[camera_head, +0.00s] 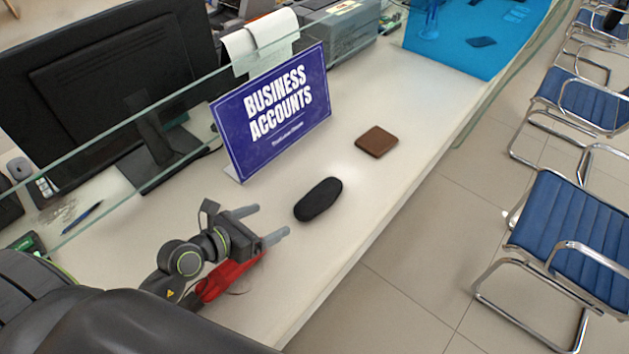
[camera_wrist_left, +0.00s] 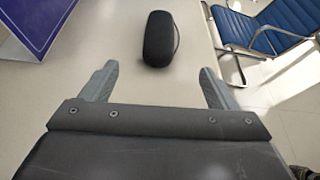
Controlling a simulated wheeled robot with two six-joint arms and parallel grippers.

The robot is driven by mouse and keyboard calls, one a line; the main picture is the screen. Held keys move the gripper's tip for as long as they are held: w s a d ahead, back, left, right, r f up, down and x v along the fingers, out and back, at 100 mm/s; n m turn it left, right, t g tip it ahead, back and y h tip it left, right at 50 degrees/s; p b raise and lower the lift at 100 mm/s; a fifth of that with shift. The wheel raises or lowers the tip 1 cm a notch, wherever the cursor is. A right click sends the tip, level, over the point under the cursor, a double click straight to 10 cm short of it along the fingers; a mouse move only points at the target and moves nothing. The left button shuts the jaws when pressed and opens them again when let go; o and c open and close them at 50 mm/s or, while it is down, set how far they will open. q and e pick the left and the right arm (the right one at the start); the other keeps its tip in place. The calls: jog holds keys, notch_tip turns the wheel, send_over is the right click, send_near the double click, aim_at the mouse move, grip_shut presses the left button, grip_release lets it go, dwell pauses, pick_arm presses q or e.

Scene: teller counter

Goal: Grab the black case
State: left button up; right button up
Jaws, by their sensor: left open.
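The black case (camera_head: 318,199) is a rounded, elongated case lying on the white counter, in front of the business accounts sign. It also shows in the left wrist view (camera_wrist_left: 158,40), upper middle, beyond the fingertips. My left gripper (camera_head: 268,221) is open and empty, low over the counter to the lower left of the case. In the left wrist view its two fingers (camera_wrist_left: 158,77) are spread apart, with the case ahead of the gap between them and not touched. My right gripper is not in either view.
A purple sign (camera_head: 272,112) stands behind the case. A brown square wallet-like item (camera_head: 376,141) lies to the upper right. A glass screen and a monitor (camera_head: 120,75) are at the left. The counter's front edge (camera_head: 345,262) is near the case. Blue chairs (camera_head: 575,230) stand on the floor at right.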

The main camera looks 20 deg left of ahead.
pick_arm(q)
send_near(308, 203)
jog(key=shift+w+d+r, duration=0.3)
jog(key=x, duration=0.5)
jog(key=shift+w+f+p, duration=0.25)
jog(key=shift+f+p, duration=0.05)
jog(key=shift+w+d, duration=0.1)
jog(key=shift+w, duration=0.1)
jog(key=shift+w+d+f, duration=0.15)
jog(key=shift+w+f, duration=0.1)
jog(key=shift+w, duration=0.05)
jog(key=x, duration=0.4)
jog(key=shift+w+f, duration=0.2)
jog(key=shift+f, duration=0.1)
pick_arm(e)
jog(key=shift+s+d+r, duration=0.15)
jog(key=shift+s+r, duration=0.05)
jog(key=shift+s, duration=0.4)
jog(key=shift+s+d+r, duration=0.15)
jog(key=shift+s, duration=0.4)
pick_arm(q)
jog(key=c, duration=1.1)
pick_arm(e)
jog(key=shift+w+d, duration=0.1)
